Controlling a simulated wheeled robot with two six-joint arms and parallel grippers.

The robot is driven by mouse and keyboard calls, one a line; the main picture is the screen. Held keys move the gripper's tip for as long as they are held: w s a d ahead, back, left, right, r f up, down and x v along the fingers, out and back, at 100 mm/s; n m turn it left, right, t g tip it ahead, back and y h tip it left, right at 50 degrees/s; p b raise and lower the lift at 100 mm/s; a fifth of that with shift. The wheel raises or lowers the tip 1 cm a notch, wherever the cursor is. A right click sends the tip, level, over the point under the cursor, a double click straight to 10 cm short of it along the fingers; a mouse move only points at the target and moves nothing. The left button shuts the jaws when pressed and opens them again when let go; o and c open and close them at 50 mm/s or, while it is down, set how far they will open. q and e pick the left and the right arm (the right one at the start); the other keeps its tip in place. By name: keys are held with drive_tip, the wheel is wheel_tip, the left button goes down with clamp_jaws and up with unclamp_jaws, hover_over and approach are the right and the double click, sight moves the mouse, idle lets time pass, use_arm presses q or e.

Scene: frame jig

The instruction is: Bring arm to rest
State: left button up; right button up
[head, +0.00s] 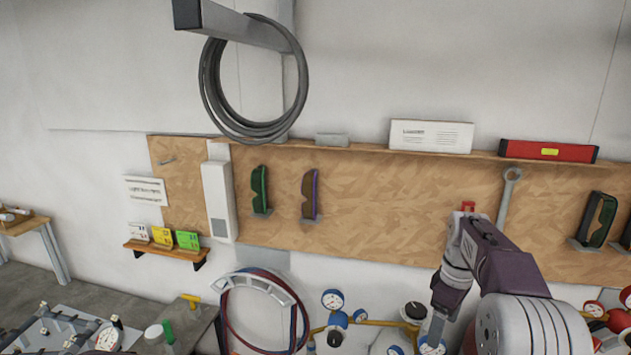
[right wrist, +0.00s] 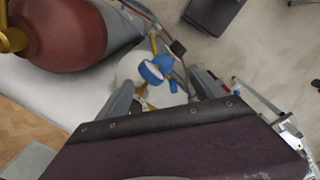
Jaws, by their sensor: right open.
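My right arm comes in from the lower right of the head view, bends at the top and points down. Its gripper (head: 434,332) hangs in front of the wall, among the gauges and valves at the bottom. In the right wrist view the two fingers of the right gripper (right wrist: 166,82) stand apart with nothing held between them. A blue-capped valve or gauge (right wrist: 157,70) shows beyond the gap; I cannot tell how far below it is. My left gripper is not in view.
Gauges (head: 333,300) on yellow piping stand close to the right gripper. A hose coil (head: 250,130) hangs upper left. A wooden wall board (head: 400,205) holds glasses and a wrench (head: 506,190). A red cylinder (right wrist: 62,35) shows in the wrist view, with floor at right.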

drive_tip(key=s+a+f+m+b, duration=0.4)
drive_tip(key=s+a+f, duration=0.1)
drive_tip(key=s+f, duration=0.4)
drive_tip(key=s+a+f+m+t+b, duration=0.1)
drive_tip(key=s+a+f+m+b, duration=0.3)
drive_tip(key=s+f, duration=0.5)
wheel_tip(320, 180, down, 4)
drive_tip(key=shift+a+r+m+b, duration=0.1)
drive_tip(key=shift+a+m+b, duration=0.3)
drive_tip(key=shift+a, duration=0.6)
drive_tip(key=shift+s, duration=0.15)
